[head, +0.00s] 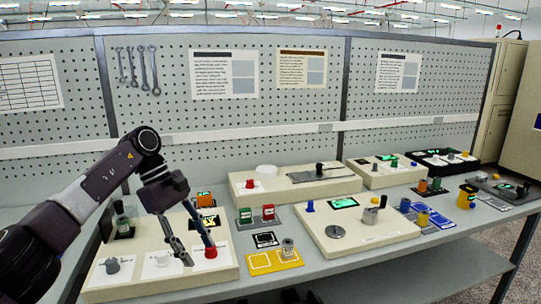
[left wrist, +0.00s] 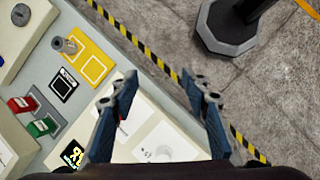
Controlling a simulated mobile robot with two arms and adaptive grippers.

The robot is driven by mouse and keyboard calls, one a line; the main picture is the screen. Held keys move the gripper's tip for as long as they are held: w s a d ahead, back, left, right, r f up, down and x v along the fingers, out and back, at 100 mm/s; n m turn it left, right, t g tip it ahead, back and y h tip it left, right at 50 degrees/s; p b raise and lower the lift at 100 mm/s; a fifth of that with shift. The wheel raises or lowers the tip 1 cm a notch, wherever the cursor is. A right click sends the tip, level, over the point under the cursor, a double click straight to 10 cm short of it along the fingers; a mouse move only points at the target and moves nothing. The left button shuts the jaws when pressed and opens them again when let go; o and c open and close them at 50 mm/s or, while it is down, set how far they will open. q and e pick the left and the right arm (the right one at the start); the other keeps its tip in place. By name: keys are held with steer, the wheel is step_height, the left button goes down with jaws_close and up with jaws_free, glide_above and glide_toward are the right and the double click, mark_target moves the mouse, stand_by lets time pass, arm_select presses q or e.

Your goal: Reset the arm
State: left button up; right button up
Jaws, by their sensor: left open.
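My left arm comes in from the left in the head view. Its gripper (head: 198,256) is open and empty, with fingers pointing down over the front left cream panel (head: 215,274). One fingertip overlaps the red knob (head: 211,253) in the picture; whether they touch cannot be told. In the left wrist view the two fingers (left wrist: 160,100) are wide apart, with nothing between them but the panel edge and floor behind. My right gripper is in neither view.
The workbench (head: 280,282) holds several panels with knobs. A yellow tray (head: 273,268) with a grey spool (head: 288,247), and green (head: 245,216) and red (head: 268,213) blocks, sit right of the gripper. A pegboard (head: 230,115) stands behind. A dark post base (left wrist: 240,25) stands on the floor.

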arm_select(q)
steer(key=d+n+t+h, duration=0.4)
steer(key=d+n+h, duration=0.6)
steer(key=d, duration=1.8)
steer(key=w+a+n+t+y, duration=0.1)
steer(key=a+n+t+y, duration=0.1)
steer(key=a+n+t, duration=0.75)
steer(key=w+a+n+t+y, duration=0.25)
steer(key=n+t, duration=0.35)
steer(key=n, duration=0.9)
steer(key=s+a+f+n+g+y, duration=0.2)
steer(key=s+a+f+n+y, duration=0.2)
steer(key=a+f+n+y, duration=0.25)
steer(key=s+a+f+n+g+y, duration=0.1)
steer(key=s+a+f+n+y, duration=0.25)
steer(key=a+f+n, duration=0.5)
steer(key=s+a+f+n+g, duration=0.2)
steer(key=s+f+n+g, duration=0.35)
steer(key=s, duration=0.95)
steer(key=s+a+f+n+g, duration=0.25)
steer(key=s+f+g, duration=0.5)
steer(key=s, duration=0.75)
step_height(320, 180, down, 28)
steer(key=s, duration=0.2)
steer(key=s+a+f, duration=0.2)
steer(key=s+f, duration=1.4)
steer(key=s, duration=0.1)
steer(key=shift+s+a+f+g, duration=0.25)
steer(key=shift+s+a+g, duration=0.05)
steer(key=shift+s+g, duration=0.1)
